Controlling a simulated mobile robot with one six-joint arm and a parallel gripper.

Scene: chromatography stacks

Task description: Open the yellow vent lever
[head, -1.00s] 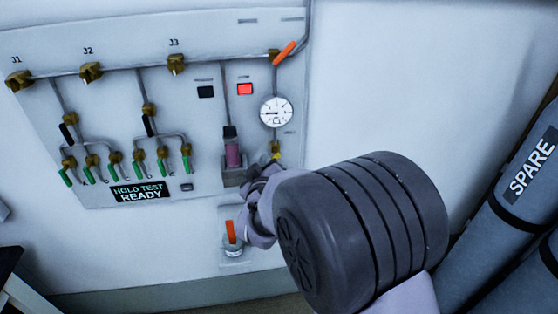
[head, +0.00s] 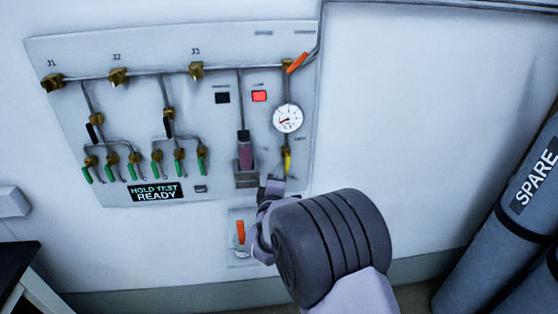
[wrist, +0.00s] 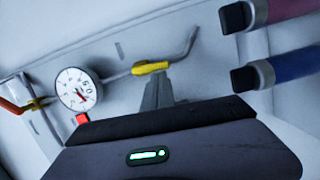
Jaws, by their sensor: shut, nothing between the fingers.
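The yellow vent lever (head: 287,162) is on the pipe below the round gauge (head: 288,118), at the panel's lower right. It points down, roughly along the pipe. In the wrist view the lever (wrist: 150,68) lies nearly in line with the pipe, just beyond my fingertips. My gripper (head: 272,186) is shut and empty, just below and left of the lever in the head view. Its closed fingers also show in the wrist view (wrist: 158,92). I cannot tell whether they touch the lever. My wrist hides the wall lower right of it.
A purple-pink cartridge (head: 245,157) sits left of the lever. Orange levers are above (head: 297,62) and below (head: 240,232). A red light (head: 259,96) is lit, and a display (head: 157,192) reads HOLD TEST READY. SPARE cylinders (head: 510,205) stand at the right; the wall between is clear.

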